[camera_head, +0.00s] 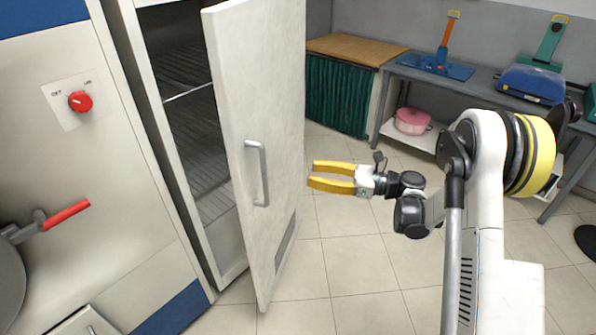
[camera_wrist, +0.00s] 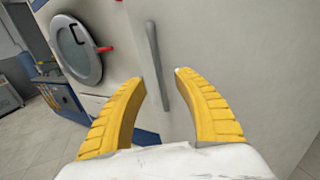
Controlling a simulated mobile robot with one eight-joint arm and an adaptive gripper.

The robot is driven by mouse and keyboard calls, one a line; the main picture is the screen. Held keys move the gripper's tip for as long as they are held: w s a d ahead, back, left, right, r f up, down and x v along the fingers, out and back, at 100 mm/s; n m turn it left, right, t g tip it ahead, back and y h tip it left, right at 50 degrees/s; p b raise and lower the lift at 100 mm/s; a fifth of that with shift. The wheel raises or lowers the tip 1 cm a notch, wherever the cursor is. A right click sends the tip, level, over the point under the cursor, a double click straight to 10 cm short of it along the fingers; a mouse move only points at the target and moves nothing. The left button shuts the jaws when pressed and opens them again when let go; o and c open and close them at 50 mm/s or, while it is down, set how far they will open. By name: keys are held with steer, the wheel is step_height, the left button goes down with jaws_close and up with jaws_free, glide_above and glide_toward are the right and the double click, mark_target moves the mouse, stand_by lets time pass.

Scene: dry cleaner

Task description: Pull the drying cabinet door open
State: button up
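The drying cabinet door (camera_head: 230,70) is white and stands partly open, swung out from the cabinet, with dark wire shelves (camera_head: 190,110) showing behind it. Its grey vertical bar handle (camera_head: 264,174) is on the door's outer face. My gripper (camera_head: 312,174) has yellow fingers, is open and empty, and is to the right of the handle, apart from it in the head view. In the wrist view the handle (camera_wrist: 158,66) shows between and beyond the two spread fingertips (camera_wrist: 158,76). Nothing is between the fingers at their tips that I can see touching them.
A white machine with a red knob (camera_head: 80,101) and a red-handled round door (camera_head: 10,280) stands at left. A wooden-topped table with a green curtain (camera_head: 337,95) and a grey bench (camera_head: 480,92) stand behind. The tiled floor right of the door is clear.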

steer(key=v, duration=0.5)
steer(key=shift+s+d, duration=0.1)
steer(key=shift+d, duration=0.2)
steer(key=shift+c, duration=0.5)
